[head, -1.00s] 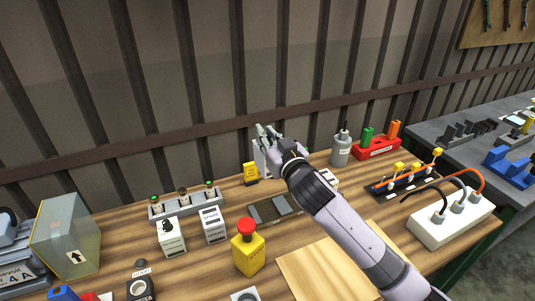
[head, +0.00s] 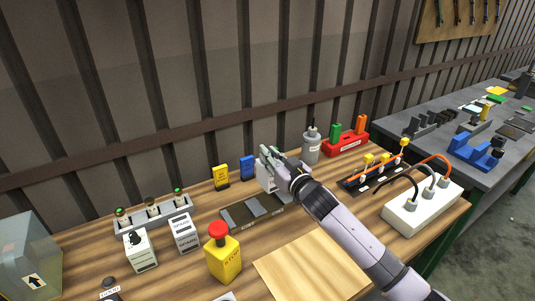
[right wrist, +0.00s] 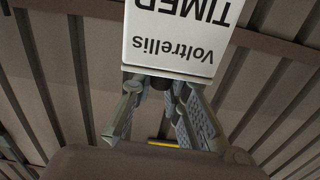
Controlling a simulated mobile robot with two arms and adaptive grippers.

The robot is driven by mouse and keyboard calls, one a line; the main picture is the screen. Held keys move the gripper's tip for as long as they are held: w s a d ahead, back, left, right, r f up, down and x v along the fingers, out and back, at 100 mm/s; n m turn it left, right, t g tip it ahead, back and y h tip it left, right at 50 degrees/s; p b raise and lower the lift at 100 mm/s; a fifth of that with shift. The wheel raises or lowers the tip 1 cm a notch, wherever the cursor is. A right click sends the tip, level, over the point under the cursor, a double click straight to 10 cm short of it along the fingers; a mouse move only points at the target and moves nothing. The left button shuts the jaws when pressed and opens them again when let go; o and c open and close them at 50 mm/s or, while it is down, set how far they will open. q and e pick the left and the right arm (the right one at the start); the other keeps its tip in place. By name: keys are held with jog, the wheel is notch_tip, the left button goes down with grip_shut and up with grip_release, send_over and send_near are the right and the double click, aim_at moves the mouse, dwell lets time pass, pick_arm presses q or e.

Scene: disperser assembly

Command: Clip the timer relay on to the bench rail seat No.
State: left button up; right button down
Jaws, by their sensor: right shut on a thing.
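The timer relay is a white box (head: 265,180); in the right wrist view the box (right wrist: 165,50) carries upside-down "Voltrellis TIMER" lettering. My right gripper (head: 268,156) is shut on its top end and holds it upright at the right end of the bench rail. In the right wrist view the gripper's fingers (right wrist: 165,95) close on the box's end. The rail (head: 229,222) is a dark strip with grey plates on top. The gripper and arm hide the rail's right end, and I cannot tell whether the relay touches it. My left gripper is not in view.
A yellow stop-button box (head: 224,260) and two white modules (head: 140,250) (head: 185,234) stand in front and left. Behind are yellow (head: 220,177) and blue (head: 247,167) tags. A grey canister (head: 311,149) and red holder (head: 346,144) stand right. A wooden board (head: 310,268) lies in front.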

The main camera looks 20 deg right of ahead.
aim_at(270, 178)
jog(key=shift+r, duration=0.15)
jog(key=shift+f+b, duration=1.7)
jog(key=shift+f, duration=1.25)
jog(key=shift+p, duration=0.65)
jog(key=shift+f+b, duration=0.95)
jog(key=shift+f, duration=0.4)
jog(key=c, duration=1.7)
grip_release()
jog(key=shift+s, duration=0.1)
jog(key=shift+o, duration=1.2)
jog(key=shift+f, duration=0.1)
